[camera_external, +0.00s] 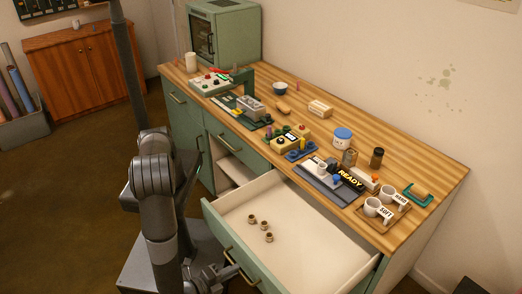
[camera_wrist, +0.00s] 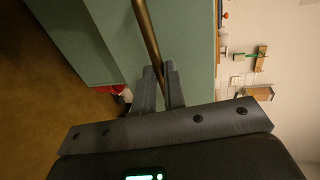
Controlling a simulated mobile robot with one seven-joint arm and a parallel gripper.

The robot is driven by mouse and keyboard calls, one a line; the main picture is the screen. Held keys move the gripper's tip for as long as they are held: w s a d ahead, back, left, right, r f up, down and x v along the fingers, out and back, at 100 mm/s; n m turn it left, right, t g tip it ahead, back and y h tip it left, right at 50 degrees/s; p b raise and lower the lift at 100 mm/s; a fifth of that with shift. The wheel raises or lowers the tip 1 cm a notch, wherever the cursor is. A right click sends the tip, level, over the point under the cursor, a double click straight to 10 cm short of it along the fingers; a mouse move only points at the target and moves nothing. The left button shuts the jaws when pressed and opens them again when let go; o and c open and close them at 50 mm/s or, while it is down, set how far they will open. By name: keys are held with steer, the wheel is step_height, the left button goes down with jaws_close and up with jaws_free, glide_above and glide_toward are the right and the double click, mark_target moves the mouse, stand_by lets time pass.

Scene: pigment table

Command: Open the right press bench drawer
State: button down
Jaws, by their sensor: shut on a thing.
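The right press bench drawer (camera_external: 325,230) stands pulled far out from the bench, its pale interior showing in the external view. Its green front carries a brass bar handle (camera_external: 238,266). In the wrist view the handle (camera_wrist: 147,32) runs down between the two fingers of my gripper (camera_wrist: 160,80). My gripper is shut on the handle. In the external view my gripper is low at the drawer front and partly hidden by my arm. Three small brown pieces (camera_external: 267,237) stand inside the drawer.
The wooden bench top (camera_external: 430,180) holds a grey pad marked READY (camera_external: 325,185), a tray with two white cups (camera_external: 382,222), a blue-lidded jar (camera_external: 342,138) and a green cabinet (camera_external: 225,35). The brown floor (camera_external: 70,180) at left is clear.

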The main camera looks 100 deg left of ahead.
steer(key=c, duration=1.5)
jaws_free()
steer(key=v, duration=1)
steer(key=shift+s+d, duration=0.25)
steer(key=shift+d, duration=0.05)
